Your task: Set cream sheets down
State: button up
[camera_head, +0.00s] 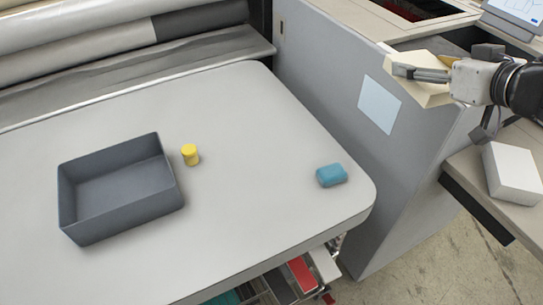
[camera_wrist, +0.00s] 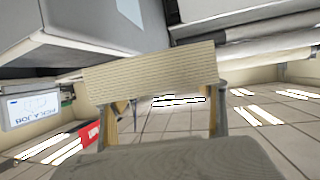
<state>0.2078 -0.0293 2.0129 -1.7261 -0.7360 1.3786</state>
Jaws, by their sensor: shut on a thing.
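The cream sheets (camera_head: 432,95) form a thick stack, held in the air at the upper right of the head view. My gripper (camera_head: 424,74) is shut on the stack, with a grey finger lying across its upper face. The stack is tilted. In the wrist view the ridged edge of the cream sheets (camera_wrist: 150,70) crosses the middle of the picture. Part of the stack is hidden by the fingers and the wrist. I cannot tell from these views whether it touches the grey cabinet's top behind it.
A grey table holds an empty dark grey tray (camera_head: 120,190), a yellow cylinder (camera_head: 190,154) and a blue block (camera_head: 331,175). A white stack (camera_head: 513,172) lies on a low shelf at the right. A grey cabinet (camera_head: 330,75) stands beside the table. Much of the tabletop is clear.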

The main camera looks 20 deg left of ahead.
jog(key=w+a+n+g+y, duration=0.1)
jog(key=a, duration=1.6)
jog(key=n+y, duration=0.1)
send_over(263, 156)
notch_tip(263, 156, down, 18)
jog(key=shift+g, duration=0.3)
dwell(0.6)
jog(key=shift+f, duration=3.05)
jog(key=shift+f, duration=0.1)
jog(key=shift+f, duration=1.75)
jog(key=shift+f, duration=0.6)
